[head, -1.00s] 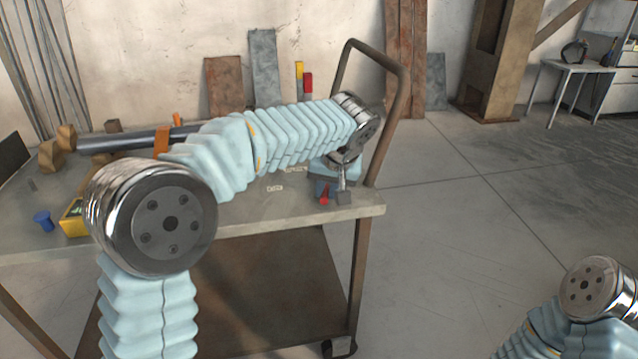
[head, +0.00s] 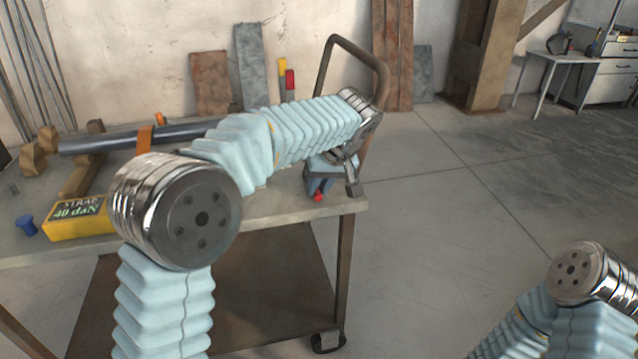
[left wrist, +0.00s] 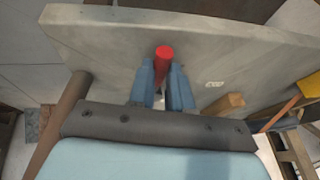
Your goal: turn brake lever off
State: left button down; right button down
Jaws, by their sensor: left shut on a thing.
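The red lever end (head: 319,196) shows at the cart top's right front corner; I take it for the brake lever. In the left wrist view the red round tip (left wrist: 164,52) sticks out between two blue fingers. My left gripper (left wrist: 162,70) is shut on it, one finger on each side. In the head view my left gripper (head: 318,184) hangs over the corner and hides the rest of the lever, including its base. My right gripper is out of the picture; only part of my right arm shows at the lower right.
The cart top (head: 285,212) carries a yellow box (head: 80,223), a blue knob (head: 26,226) and a dark tube (head: 95,142) on wooden supports. A bent handle rail (head: 384,75) rises just behind my left wrist. The floor to the right is clear.

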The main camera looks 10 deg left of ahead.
pick_arm(q)
jog(key=c, duration=1.1)
grip_release()
jog(key=shift+o, duration=0.2)
jog(key=p+v, duration=0.1)
jog(key=v, duration=1.2)
jog(key=shift+d+r+p, duration=0.15)
jog(key=shift+r+p, duration=0.2)
jog(key=shift+s, duration=0.1)
